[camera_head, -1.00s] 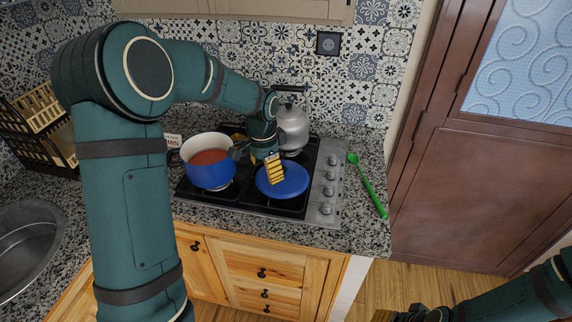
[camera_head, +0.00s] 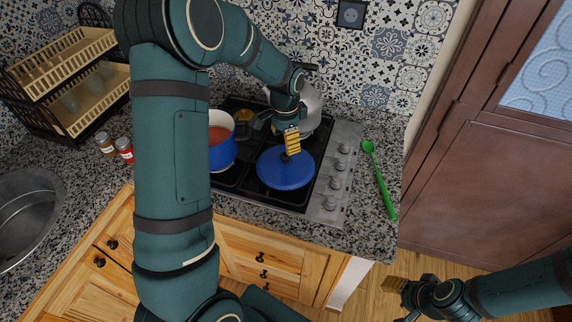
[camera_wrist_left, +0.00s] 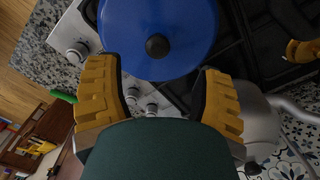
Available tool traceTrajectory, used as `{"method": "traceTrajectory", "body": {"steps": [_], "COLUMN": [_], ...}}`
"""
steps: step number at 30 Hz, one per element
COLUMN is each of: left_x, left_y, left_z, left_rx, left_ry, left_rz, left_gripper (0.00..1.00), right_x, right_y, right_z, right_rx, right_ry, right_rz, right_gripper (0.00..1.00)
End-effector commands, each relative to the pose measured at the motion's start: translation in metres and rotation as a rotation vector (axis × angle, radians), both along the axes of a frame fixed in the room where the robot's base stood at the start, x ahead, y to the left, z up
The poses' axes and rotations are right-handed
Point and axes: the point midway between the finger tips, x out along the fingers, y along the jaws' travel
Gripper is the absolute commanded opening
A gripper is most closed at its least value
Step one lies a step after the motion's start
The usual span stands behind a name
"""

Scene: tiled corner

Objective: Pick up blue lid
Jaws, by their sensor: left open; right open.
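The blue lid (camera_head: 286,172) lies on the front right of the stove, round with a dark knob at its centre. It also shows in the left wrist view (camera_wrist_left: 185,50), with its black knob (camera_wrist_left: 158,45) facing the camera. My left gripper (camera_head: 292,146) is just above the lid's far side, and its yellow fingers are spread with nothing between them. In the left wrist view the open fingers (camera_wrist_left: 158,88) point toward the knob, apart from it. My right gripper (camera_head: 397,300) is low at the right, away from the counter, and open.
A blue pot (camera_head: 222,148) with red contents stands left of the lid, partly behind my left arm. A grey kettle (camera_head: 306,108) stands behind my gripper. A green spoon (camera_head: 379,180) lies on the counter at the right. Two jars (camera_head: 124,148) and a rack (camera_head: 65,75) stand at the left.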

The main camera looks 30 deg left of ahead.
Motion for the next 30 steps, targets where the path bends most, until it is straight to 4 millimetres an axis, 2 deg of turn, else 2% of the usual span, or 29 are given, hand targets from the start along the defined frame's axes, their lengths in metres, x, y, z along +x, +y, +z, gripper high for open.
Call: {"method": "traceTrajectory", "body": {"steps": [8, 16, 26, 27, 29, 30], "left_x": [-0.001, -0.003, -0.003, -0.003, -0.003, -0.003], "left_y": [-0.001, -0.002, -0.002, -0.002, -0.002, -0.002], "left_z": [-0.021, -0.058, -0.065, -0.065, -0.064, -0.064], "left_rx": [0.000, -0.001, -0.001, -0.001, -0.001, -0.001], "left_ry": [0.002, 0.003, -0.001, -0.001, -0.001, -0.001], "left_rz": [0.000, 0.000, 0.000, 0.000, 0.000, 0.000], "left_gripper": [0.68, 0.68, 0.68, 0.62, 0.41, 0.27], "right_x": [0.000, 0.000, 0.000, 0.000, 0.000, 0.000], "right_y": [0.000, 0.000, 0.000, 0.000, 0.000, 0.000], "right_z": [0.001, 0.003, 0.003, 0.003, 0.003, 0.003], "right_rx": [0.000, 0.000, 0.000, 0.000, 0.000, 0.000], "right_ry": [0.000, 0.000, 0.000, 0.000, 0.000, 0.000], "right_rz": [0.000, 0.001, 0.001, 0.001, 0.001, 0.001], "right_gripper": [0.47, 0.47, 0.47, 0.47, 0.47, 0.47]}}
